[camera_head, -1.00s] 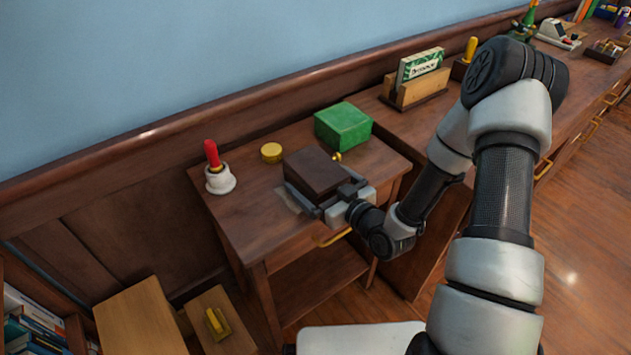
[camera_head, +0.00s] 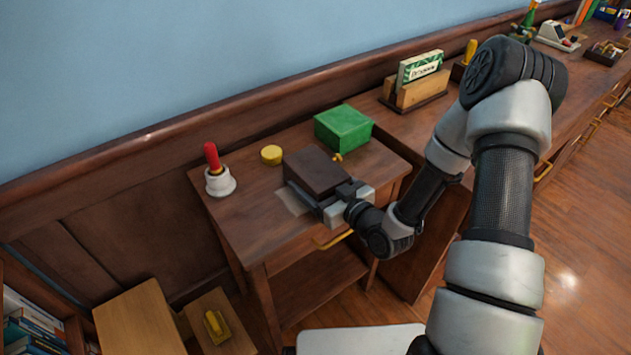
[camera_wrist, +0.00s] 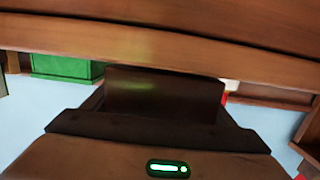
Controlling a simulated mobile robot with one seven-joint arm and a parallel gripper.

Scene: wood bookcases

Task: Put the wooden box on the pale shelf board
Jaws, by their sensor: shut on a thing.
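The wooden box (camera_head: 316,172) is dark brown and block-shaped. It is at the small wooden side table, and I cannot tell whether its underside touches the top. My gripper (camera_head: 334,193) is shut on the box from its front right side. In the wrist view the box (camera_wrist: 165,95) shows as a dark block directly ahead of my gripper (camera_wrist: 160,125); the fingertips' contact is not clear. A lighter wood board (camera_head: 142,322) lies low at the bottom left of the head view. I cannot tell if it is the pale shelf board.
The side table (camera_head: 250,232) also holds a green box (camera_head: 343,127), a yellow round tin (camera_head: 271,154), a red-handled bell (camera_head: 219,173) and a pale flat patch (camera_head: 293,202). A low stand with a yellow-handled item (camera_head: 215,325) is at bottom left. A wall stands behind.

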